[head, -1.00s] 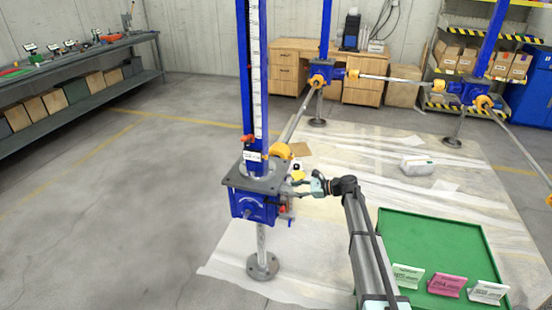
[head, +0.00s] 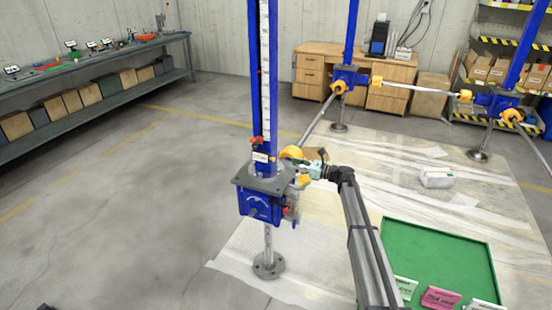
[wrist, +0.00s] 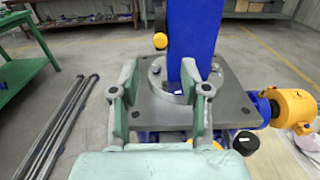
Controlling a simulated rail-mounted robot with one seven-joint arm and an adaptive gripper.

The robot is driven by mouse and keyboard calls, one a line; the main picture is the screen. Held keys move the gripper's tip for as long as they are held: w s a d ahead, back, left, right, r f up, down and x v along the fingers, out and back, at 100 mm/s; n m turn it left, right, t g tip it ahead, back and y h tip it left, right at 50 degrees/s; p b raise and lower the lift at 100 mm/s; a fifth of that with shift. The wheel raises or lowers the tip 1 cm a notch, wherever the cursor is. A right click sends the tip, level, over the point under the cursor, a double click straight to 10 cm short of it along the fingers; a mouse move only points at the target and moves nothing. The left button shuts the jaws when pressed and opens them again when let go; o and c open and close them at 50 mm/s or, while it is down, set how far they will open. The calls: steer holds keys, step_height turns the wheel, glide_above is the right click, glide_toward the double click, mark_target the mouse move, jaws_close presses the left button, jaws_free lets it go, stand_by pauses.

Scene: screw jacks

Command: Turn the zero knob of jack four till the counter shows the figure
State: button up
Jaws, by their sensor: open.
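The nearest screw jack has a blue gear housing (head: 262,207) under a dark square plate, with a tall blue column (head: 256,80) above it. A small white label on the column is too small to read. My gripper (head: 304,171) is at the right side of this jack, about level with the plate or just above it. In the wrist view its two fingers (wrist: 160,88) stand apart with nothing between them, in front of the plate (wrist: 228,105) and column. A round black knob (wrist: 245,143) shows below and right of the right finger. I can read no counter figure.
A yellow coupling (wrist: 292,107) sticks out right of the housing. Other jacks, linked by shafts, stand behind, one at the back (head: 348,78). A green tray (head: 440,240) with several small cards lies at right. A long bench (head: 100,55) stands at left; the floor between is clear.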

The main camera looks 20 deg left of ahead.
steer(key=a+p, duration=0.2)
steer(key=a, duration=0.7)
jaws_close()
